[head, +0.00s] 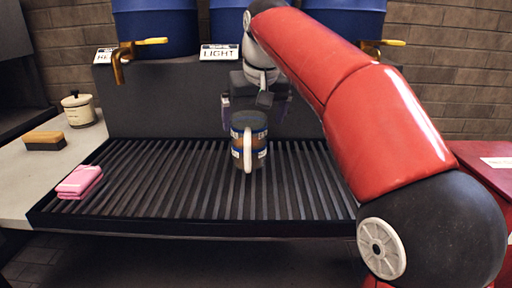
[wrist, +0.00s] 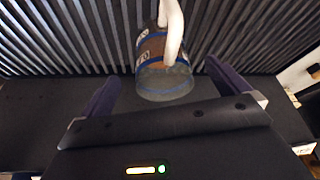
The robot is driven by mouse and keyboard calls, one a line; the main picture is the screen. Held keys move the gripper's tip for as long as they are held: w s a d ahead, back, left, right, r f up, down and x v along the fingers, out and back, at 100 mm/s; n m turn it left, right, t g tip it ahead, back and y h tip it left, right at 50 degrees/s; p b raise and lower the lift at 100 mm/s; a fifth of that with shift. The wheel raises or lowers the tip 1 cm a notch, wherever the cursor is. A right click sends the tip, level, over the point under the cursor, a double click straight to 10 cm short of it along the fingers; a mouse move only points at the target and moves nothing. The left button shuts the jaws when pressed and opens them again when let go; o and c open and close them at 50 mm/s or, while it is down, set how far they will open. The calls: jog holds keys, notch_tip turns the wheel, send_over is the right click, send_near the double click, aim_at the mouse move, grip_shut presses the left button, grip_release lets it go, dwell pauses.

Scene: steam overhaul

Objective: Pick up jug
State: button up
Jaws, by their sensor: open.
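The jug (head: 249,142) stands upright on the black slatted rack. It has a dark top, blue and brown bands with pale labels, and a white handle facing the head camera. In the wrist view the jug (wrist: 163,68) lies ahead of the fingers, near the middle. My gripper (head: 256,108) is just behind and above the jug in the head view, partly hidden by it and by my arm. In the wrist view my gripper (wrist: 174,82) has its fingers wide apart, one on either side of the jug's near end.
Pink folded cloths (head: 80,182) lie at the rack's left end. A brush (head: 45,141) and a lidded pot (head: 79,109) are on the left counter. Blue barrels (head: 155,27) with brass taps stand behind, with a LIGHT sign (head: 219,52). The slatted rack (head: 180,180) is otherwise clear.

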jog(key=b+x, duration=0.1)
jog(key=x, duration=0.5)
jog(key=shift+w, duration=0.15)
jog(key=shift+c, duration=0.4)
jog(key=c, duration=1.2)
jog(key=shift+c, duration=1)
jog(key=shift+r, duration=0.15)
